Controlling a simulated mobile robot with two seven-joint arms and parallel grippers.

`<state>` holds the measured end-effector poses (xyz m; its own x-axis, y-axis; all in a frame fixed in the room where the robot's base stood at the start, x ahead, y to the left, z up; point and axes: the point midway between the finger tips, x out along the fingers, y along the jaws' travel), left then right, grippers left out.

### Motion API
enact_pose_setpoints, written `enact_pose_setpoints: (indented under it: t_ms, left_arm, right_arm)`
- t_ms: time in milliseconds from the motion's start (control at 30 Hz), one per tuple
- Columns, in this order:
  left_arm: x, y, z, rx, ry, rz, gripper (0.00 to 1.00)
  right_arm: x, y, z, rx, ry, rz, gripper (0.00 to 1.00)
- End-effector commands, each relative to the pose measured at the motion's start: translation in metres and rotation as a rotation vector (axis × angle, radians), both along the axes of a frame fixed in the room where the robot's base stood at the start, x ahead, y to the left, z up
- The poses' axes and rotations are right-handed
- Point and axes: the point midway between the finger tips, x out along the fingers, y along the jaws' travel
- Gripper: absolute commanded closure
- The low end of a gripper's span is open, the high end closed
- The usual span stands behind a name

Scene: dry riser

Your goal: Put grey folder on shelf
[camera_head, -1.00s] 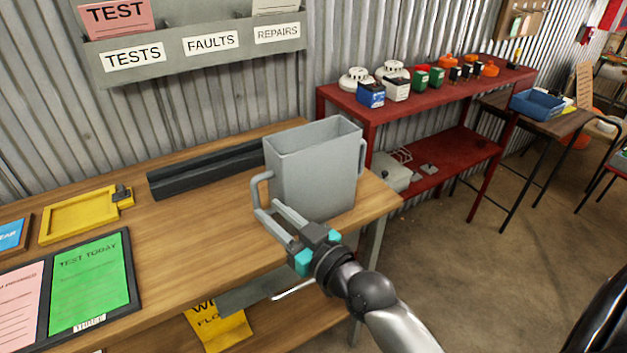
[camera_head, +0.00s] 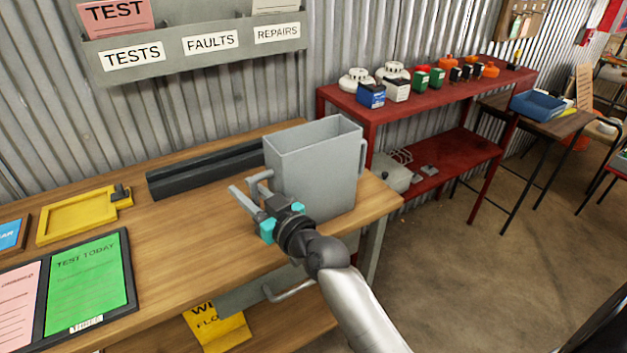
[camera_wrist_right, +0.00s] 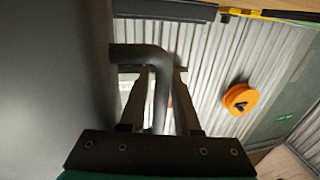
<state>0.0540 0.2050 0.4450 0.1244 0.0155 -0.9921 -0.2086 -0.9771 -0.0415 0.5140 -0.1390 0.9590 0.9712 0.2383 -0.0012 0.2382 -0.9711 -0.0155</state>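No thing that is clearly a grey folder shows. A grey open-topped container (camera_head: 315,170) with side handles stands upright on the wooden bench near its right end. Its left handle (camera_head: 260,177) is beside my right gripper (camera_head: 243,187). In the right wrist view, the handle (camera_wrist_right: 160,95) runs between the two spread fingers of the right gripper (camera_wrist_right: 160,72), and narrow gaps show beside it. The container's wall (camera_wrist_right: 50,90) fills the left of that view. The bench's lower shelf (camera_head: 275,330) is partly hidden by my arm. My left gripper is out of view.
A black trough (camera_head: 205,170), a yellow tray (camera_head: 80,215) and a green card (camera_head: 88,280) lie on the bench (camera_head: 170,260). A grey wall rack (camera_head: 195,48) hangs above. A red shelf unit (camera_head: 440,160) stands to the right.

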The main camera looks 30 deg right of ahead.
Motion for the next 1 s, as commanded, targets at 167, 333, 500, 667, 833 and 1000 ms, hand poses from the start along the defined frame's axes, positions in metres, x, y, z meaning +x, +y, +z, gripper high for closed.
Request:
enact_pose_setpoints:
  t_ms: [167, 333, 500, 667, 833, 1000]
  left_arm:
    - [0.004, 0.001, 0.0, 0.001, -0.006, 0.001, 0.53]
    - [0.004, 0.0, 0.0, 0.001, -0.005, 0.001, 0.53]
    - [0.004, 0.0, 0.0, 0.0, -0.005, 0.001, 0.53]
    - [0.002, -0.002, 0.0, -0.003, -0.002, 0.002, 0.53]
    - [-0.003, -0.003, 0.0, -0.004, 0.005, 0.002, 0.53]
    - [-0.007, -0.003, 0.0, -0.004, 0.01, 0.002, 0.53]
  right_arm:
    - [0.0, 0.0, 0.0, 0.0, 0.0, 0.0, 0.72]
    - [0.0, 0.0, 0.0, 0.0, 0.0, 0.0, 0.92]
    - [0.0, 0.0, 0.0, 0.0, -0.001, 0.0, 1.0]
    - [0.0, 0.0, 0.0, 0.0, -0.001, 0.0, 1.0]
    - [0.0, 0.0, 0.0, -0.001, -0.001, 0.0, 1.0]
    - [0.0, 0.0, 0.0, -0.001, -0.001, 0.0, 1.0]
